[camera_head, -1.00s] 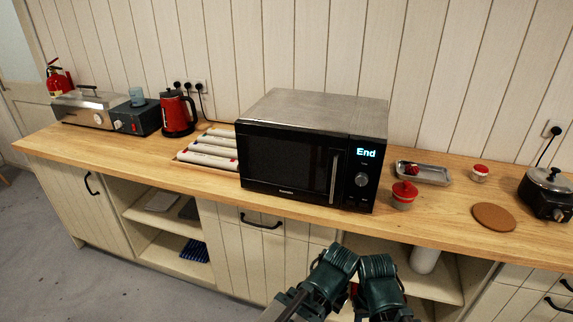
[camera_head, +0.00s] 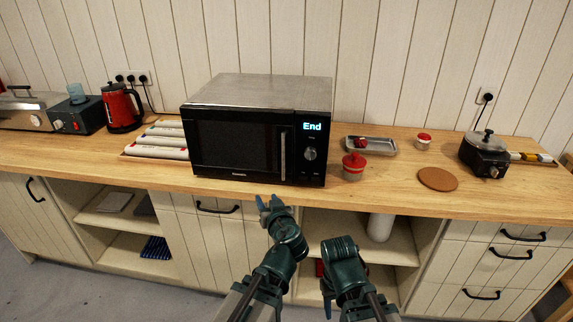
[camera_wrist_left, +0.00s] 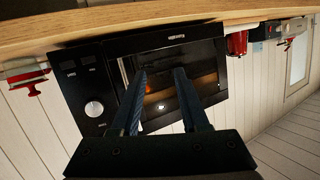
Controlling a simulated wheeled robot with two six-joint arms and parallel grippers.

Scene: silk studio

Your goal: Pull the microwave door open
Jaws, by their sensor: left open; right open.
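The black microwave (camera_head: 235,145) stands on the wooden counter with its door shut and "End" on its display. Its silver vertical handle (camera_head: 283,155) is at the door's right edge, beside the control panel. My left gripper (camera_head: 270,203) is open and empty, at the counter's front edge, below and in front of the handle. In the left wrist view, turned upside down, the open fingers (camera_wrist_left: 160,75) point at the microwave door (camera_wrist_left: 195,75), with the handle (camera_wrist_left: 123,72) just left of them, apart. My right gripper (camera_head: 327,305) hangs low before the cabinets, pointing down, its fingertips small in view.
A red-lidded jar (camera_head: 353,167) stands right of the microwave, with a metal tray (camera_head: 370,146) behind it and a cork mat (camera_head: 437,179) further right. White rolls on a board (camera_head: 160,140) and a red kettle (camera_head: 121,107) stand to the left. The counter's front edge lies between my arms and the microwave.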

